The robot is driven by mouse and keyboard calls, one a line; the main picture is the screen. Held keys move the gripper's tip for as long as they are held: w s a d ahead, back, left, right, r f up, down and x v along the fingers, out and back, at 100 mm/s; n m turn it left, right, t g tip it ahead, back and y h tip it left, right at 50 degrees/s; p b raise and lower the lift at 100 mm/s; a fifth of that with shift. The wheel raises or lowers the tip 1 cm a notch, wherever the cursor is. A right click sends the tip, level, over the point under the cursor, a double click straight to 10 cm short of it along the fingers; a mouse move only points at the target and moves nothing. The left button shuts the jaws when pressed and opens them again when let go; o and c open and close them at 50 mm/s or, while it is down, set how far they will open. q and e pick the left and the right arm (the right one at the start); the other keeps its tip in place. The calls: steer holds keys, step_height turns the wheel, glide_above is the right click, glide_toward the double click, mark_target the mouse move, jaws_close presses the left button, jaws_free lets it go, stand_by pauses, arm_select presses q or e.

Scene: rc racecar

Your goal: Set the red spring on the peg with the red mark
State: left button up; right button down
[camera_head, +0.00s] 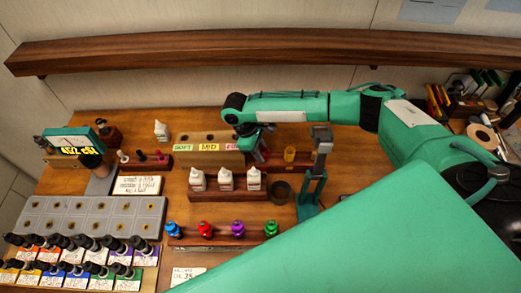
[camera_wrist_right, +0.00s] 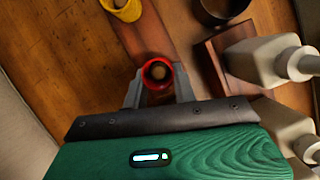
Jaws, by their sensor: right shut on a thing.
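My right gripper (camera_wrist_right: 158,88) is shut on the red spring (camera_wrist_right: 158,68), one finger on each side of it. The spring surrounds a round brown peg top on a dark wooden rack (camera_wrist_right: 142,36); whether it is raised at all, I cannot tell. In the head view the gripper (camera_head: 260,155) points down, hiding most of the spring. To its left is a wooden board with SOFT and MID labels and a pink-red label (camera_head: 232,147), partly covered by my arm. The peg behind that label is hidden. My left gripper is not in view.
A yellow spring (camera_head: 289,154) stands on the same rack. A green-and-grey stand (camera_head: 319,165) is close on the right. White bottles (camera_head: 225,179) and a dark cup (camera_head: 280,190) stand in front. A wooden shelf (camera_head: 200,50) runs along the wall.

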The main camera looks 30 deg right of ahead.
steer(key=c, duration=1)
jaws_free()
steer(key=shift+c, duration=0.2)
steer(key=shift+w+a+r, duration=0.15)
steer(key=shift+r, duration=0.15)
steer(key=b+v, duration=0.4)
steer(key=v, duration=0.9)
